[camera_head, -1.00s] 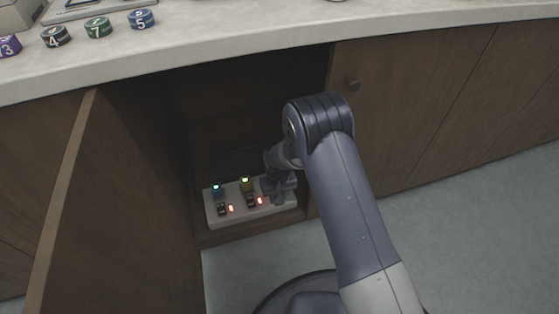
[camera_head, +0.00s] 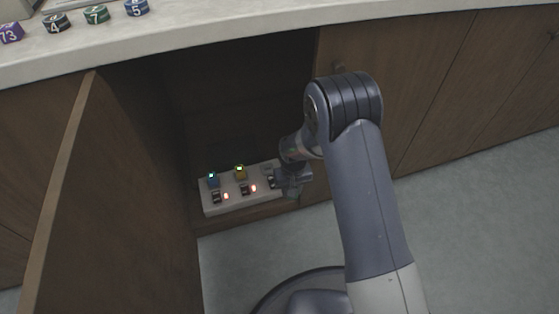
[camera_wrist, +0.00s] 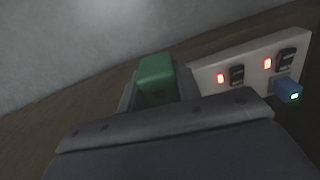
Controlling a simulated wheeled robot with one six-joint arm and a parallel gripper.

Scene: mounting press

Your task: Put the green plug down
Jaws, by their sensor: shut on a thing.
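The green plug (camera_wrist: 156,82) is held between the fingers of my gripper (camera_wrist: 158,92) in the wrist view. My gripper is shut on it. In the head view my gripper (camera_head: 293,188) is over the right end of the white power strip (camera_head: 230,207), and the green plug cannot be made out there. The strip also shows in the wrist view (camera_wrist: 205,73), to the right of the green plug. The plug looks apart from the strip. A blue plug (camera_head: 213,181) and a yellow plug (camera_head: 240,173) are in the strip.
The strip lies on the floor of an open cupboard, with lit red lights and black switches. The open door (camera_head: 95,200) is on the left, a shut door (camera_head: 400,100) on the right. Numbered pucks (camera_head: 96,15) stand on the counter (camera_head: 200,30). Grey floor (camera_head: 480,230) lies clear in front.

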